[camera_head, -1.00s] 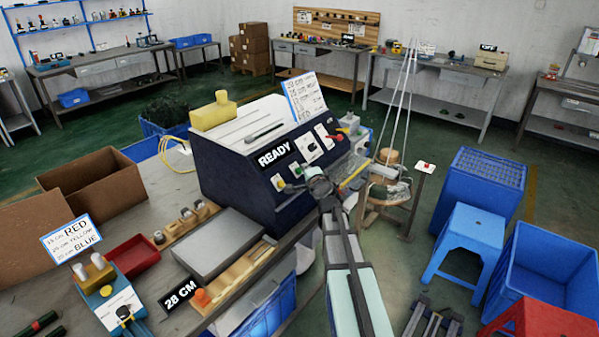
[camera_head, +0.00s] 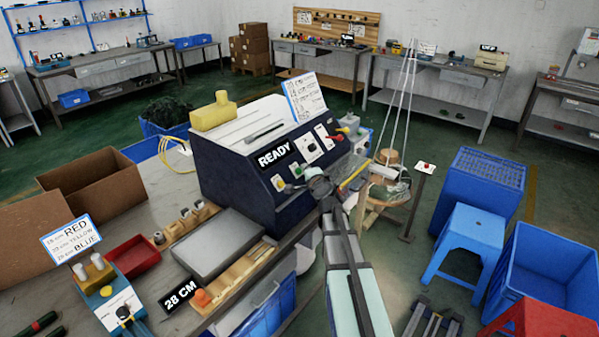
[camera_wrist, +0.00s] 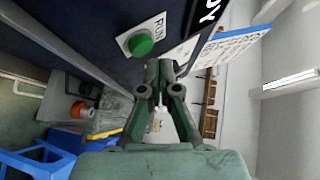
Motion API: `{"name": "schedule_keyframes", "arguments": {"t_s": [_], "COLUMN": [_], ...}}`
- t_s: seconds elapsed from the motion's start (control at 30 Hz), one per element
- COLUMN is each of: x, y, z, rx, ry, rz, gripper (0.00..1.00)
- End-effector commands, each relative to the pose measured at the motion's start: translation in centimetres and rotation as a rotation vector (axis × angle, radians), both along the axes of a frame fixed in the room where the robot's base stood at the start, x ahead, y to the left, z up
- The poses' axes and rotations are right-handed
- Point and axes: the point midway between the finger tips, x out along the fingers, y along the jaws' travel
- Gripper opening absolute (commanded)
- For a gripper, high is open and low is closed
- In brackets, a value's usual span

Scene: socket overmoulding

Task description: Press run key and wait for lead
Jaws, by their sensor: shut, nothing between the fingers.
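A dark blue machine (camera_head: 235,180) stands on the bench, with a READY sign (camera_head: 274,154) on its sloped panel. The round green RUN key (camera_wrist: 141,45) sits on a white plate in the wrist view, with its label beside it. My gripper (camera_wrist: 160,72) is shut and empty; its fingertips are close to the panel, beside the key in the picture. I cannot tell whether they touch the panel. In the head view my gripper (camera_head: 318,187) is at the panel's lower right edge.
A written sheet (camera_head: 305,97) stands on the machine. A grey plate (camera_head: 217,246), a 28 CM sign (camera_head: 180,295) and a red tray (camera_head: 133,256) lie on the bench in front. Blue crates (camera_head: 545,270) and a blue stool (camera_head: 468,240) stand at right.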

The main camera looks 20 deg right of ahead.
Motion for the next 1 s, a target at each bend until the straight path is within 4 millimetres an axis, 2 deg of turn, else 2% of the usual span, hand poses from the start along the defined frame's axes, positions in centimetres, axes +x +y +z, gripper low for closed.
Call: {"name": "schedule_keyframes", "arguments": {"t_s": [1.0], "x": [0.71], "y": [0.39], "z": [-0.78], "rx": [0.0], "ry": [0.0], "rz": [0.0], "gripper": [0.0]}}
